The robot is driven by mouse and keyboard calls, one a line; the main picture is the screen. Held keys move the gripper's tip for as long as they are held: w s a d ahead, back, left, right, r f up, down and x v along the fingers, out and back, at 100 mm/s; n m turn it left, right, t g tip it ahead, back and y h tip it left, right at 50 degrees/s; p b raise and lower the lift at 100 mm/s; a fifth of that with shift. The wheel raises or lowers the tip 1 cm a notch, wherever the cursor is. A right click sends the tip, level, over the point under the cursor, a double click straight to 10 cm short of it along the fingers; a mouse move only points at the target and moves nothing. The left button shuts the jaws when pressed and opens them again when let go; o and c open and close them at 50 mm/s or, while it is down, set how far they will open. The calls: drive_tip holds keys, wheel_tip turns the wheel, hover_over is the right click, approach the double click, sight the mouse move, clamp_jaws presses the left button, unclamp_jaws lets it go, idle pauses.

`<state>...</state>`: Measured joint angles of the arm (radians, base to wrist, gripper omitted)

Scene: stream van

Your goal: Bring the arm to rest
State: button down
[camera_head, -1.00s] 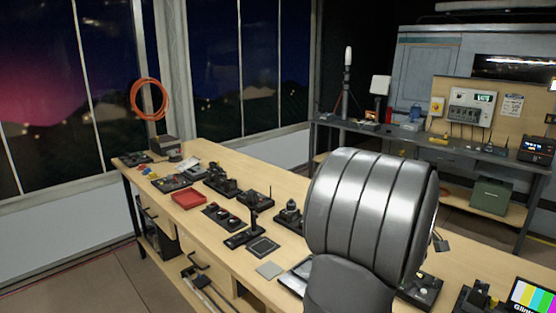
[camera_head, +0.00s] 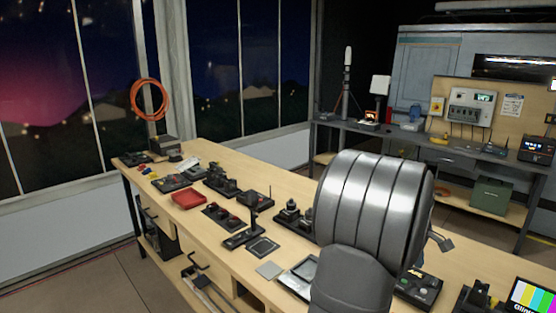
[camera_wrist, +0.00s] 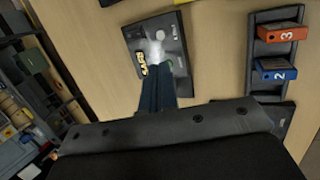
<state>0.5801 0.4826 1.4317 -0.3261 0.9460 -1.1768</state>
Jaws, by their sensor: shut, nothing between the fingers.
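My gripper (camera_wrist: 157,72) shows in the wrist view with its two dark blue fingers together and nothing between them. It points toward a wooden surface, over the lower part of a dark device with yellow lettering (camera_wrist: 176,36). I cannot tell whether the fingertips touch the device. In the head view my large silver arm link stands over the right part of the long workbench (camera_head: 225,262) and hides part of it. The gripper itself is not clearly seen there.
The wrist view shows a dark rack (camera_wrist: 254,42) with an orange block marked 3 (camera_wrist: 283,32) and a blue block marked 2 (camera_wrist: 276,70). In the head view, a red tray (camera_head: 188,199) and several control boxes sit on the bench. A monitor (camera_head: 532,298) stands at lower right.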

drive_tip(key=shift+v, duration=2.6)
